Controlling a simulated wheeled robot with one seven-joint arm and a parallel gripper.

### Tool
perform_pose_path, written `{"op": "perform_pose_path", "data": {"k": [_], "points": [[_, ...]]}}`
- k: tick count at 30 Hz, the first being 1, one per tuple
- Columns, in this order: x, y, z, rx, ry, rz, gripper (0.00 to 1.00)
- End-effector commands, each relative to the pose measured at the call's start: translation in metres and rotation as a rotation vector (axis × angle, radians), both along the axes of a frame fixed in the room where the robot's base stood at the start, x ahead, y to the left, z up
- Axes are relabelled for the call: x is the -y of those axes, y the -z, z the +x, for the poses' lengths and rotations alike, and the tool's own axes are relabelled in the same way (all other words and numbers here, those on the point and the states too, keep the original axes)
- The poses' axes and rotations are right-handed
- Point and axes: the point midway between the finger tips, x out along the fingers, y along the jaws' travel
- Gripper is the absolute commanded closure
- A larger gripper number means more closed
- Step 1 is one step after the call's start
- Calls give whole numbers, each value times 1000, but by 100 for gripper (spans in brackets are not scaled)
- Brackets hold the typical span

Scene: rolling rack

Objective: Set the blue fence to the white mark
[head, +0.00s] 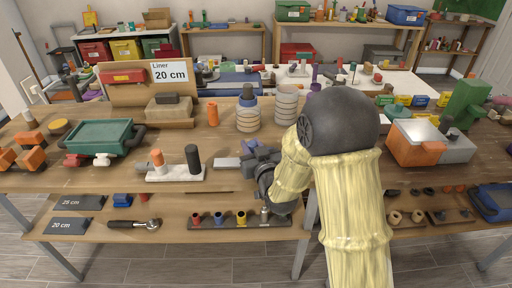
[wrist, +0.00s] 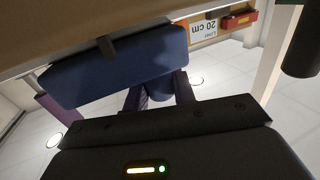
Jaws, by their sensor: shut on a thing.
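The blue fence (wrist: 120,68) appears in the wrist view as a large dark-blue block with a dark clip on its upper edge. My gripper (wrist: 159,88) has a finger on each side of a blue part below this block and is shut on it. In the head view my gripper (head: 258,163) is at the front of the workbench, and only a small bit of blue (head: 249,144) shows beside it. My gripper and arm hide most of the fence there. I cannot make out the white mark in either view.
A white plate (head: 160,174) with an orange post and a black post (head: 193,159) stands just left of my gripper. A blue-topped ringed jar (head: 248,113) and a pale jar (head: 287,104) stand behind. A sign (head: 170,73) reads "Liner 20 cm". The orange box (head: 414,154) is at right.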

Motion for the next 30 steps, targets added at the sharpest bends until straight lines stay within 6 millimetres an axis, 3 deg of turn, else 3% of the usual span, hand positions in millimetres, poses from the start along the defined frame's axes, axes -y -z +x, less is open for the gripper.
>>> {"op": "perform_pose_path", "data": {"k": [11, 12, 15, 25, 30], "points": [[-2, 0, -2, 1, -8, 0, 100], [-2, 0, -2, 1, -8, 0, 70], [-2, 0, -2, 1, -8, 0, 52], [-1, 0, -3, 0, -7, 0, 52], [5, 2, -15, 0, -7, 0, 52]]}}
